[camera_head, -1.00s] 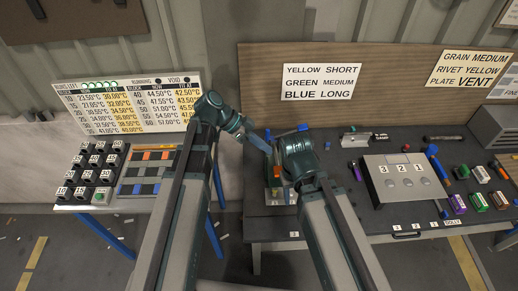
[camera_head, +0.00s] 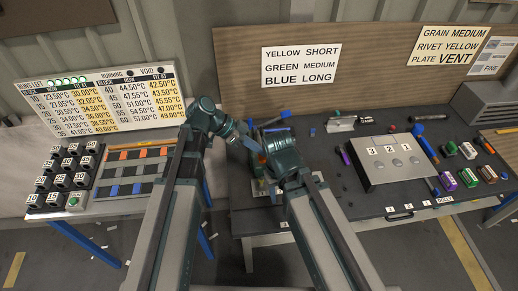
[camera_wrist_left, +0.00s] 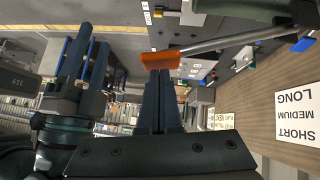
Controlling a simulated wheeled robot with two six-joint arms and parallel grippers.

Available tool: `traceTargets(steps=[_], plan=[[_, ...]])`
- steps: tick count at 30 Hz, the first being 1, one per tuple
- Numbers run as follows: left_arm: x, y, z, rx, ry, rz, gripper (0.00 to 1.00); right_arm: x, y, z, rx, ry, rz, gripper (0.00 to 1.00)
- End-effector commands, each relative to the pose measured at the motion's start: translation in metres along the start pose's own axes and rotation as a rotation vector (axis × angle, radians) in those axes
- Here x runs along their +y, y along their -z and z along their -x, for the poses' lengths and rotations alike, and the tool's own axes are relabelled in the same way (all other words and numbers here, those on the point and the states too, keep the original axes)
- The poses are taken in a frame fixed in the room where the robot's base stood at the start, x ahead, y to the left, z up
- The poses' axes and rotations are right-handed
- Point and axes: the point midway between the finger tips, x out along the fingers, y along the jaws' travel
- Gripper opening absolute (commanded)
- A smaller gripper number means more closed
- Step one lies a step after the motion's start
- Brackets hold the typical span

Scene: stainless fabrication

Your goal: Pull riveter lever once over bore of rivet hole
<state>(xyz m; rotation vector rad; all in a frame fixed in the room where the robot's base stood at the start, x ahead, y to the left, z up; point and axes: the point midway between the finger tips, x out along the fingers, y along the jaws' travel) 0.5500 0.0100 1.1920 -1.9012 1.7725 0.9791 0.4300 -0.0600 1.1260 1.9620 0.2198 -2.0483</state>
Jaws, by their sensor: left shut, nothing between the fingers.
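The riveter lever shows in the left wrist view as a steel bar (camera_wrist_left: 232,38) with an orange grip (camera_wrist_left: 160,61). My left gripper (camera_wrist_left: 160,84) is shut and empty, its fingertips just below the orange grip in the picture; I cannot tell if they touch it. In the head view my left gripper (camera_head: 256,147) is beside the riveter, whose lever is largely hidden behind my arms. My right gripper shows at the left of the wrist view (camera_wrist_left: 82,52); its finger state is unclear. The rivet hole's bore is hidden.
A grey box numbered 3, 2, 1 (camera_head: 379,174) stands on the dark bench (camera_head: 325,162), with several coloured parts at its right. At left are black numbered blocks (camera_head: 62,178) and a rack of coloured strips (camera_head: 137,169). A sign (camera_head: 301,66) hangs behind the bench.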

Motion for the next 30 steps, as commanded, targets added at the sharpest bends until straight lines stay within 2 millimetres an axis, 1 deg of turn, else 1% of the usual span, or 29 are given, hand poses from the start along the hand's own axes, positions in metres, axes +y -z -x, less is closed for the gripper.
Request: traceTargets(steps=[5, 8, 13, 18, 21, 30], plan=[[0.001, -0.002, -0.002, 0.0, 0.004, -0.004, 0.0, 0.0, 0.0, -0.002, 0.0, 0.0, 0.0, 0.5], [0.004, -0.008, -0.007, 0.0, 0.022, -0.021, 0.0, -0.001, 0.001, -0.009, 0.0, 0.0, 0.0, 0.5], [0.011, -0.027, -0.026, -0.001, 0.08, -0.08, 0.0, -0.003, 0.002, -0.031, 0.001, 0.0, 0.001, 0.5], [0.012, -0.047, -0.046, -0.002, 0.087, -0.087, 0.0, -0.005, 0.004, -0.059, 0.001, -0.002, 0.006, 0.5], [0.013, -0.055, -0.054, -0.002, 0.086, -0.086, 0.0, -0.006, 0.004, -0.07, 0.001, -0.002, 0.009, 0.5], [0.016, -0.056, -0.056, -0.007, 0.08, -0.086, 0.0, -0.006, 0.004, -0.071, 0.001, -0.002, 0.011, 0.5]])
